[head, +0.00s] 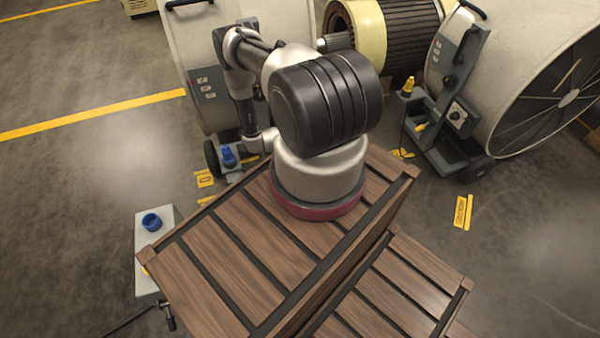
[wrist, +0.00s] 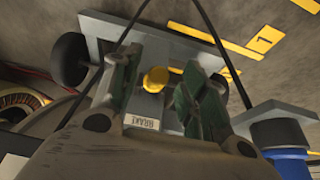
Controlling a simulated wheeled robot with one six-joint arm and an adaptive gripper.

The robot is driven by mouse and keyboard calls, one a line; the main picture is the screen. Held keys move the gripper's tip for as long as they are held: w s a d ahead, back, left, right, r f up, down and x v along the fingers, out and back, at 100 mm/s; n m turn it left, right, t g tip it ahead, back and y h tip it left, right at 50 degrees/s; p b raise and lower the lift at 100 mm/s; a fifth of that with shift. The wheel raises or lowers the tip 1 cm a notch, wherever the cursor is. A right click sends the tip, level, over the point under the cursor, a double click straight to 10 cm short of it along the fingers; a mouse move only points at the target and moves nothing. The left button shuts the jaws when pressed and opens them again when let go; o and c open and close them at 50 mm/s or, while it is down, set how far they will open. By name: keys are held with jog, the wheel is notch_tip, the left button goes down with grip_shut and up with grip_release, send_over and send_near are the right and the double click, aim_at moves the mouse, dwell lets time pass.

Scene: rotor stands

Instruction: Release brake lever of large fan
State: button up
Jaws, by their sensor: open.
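In the wrist view my gripper (wrist: 158,72) is open, with its two green-padded fingers apart. A yellow round knob (wrist: 155,79) shows between the fingers, above a plate labelled BRAKE (wrist: 142,122). I cannot tell whether either finger touches it. The knob belongs to a grey wheeled stand (wrist: 95,24). In the head view my arm bends down beside the left fan (head: 190,45); my gripper and this knob are hidden there. The right fan (head: 510,70) stands on a grey wheeled frame with a yellow lever (head: 420,127).
A blue knob (head: 229,155) is by the left fan's foot, and a blue cap shows in the wrist view (wrist: 280,137). A yellow-rimmed rotor (head: 370,30) lies between the fans. A grey box with a blue button (head: 151,222) stands left. Floor is open at left and lower right.

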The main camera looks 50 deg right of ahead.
jog(key=s+a+r+g+y, duration=0.1)
jog(key=s+a+r+g, duration=0.2)
jog(key=s, duration=0.4)
jog(key=s+a+r+g+y, duration=0.2)
jog(key=s+g, duration=0.1)
jog(key=s, duration=0.5)
jog(key=s+r+g+y, duration=0.1)
jog(key=s+r+g, duration=0.1)
jog(key=s+r, duration=0.5)
notch_tip(320, 180, up, 3)
jog(key=shift+d+f, duration=0.2)
jog(key=shift+d, duration=0.15)
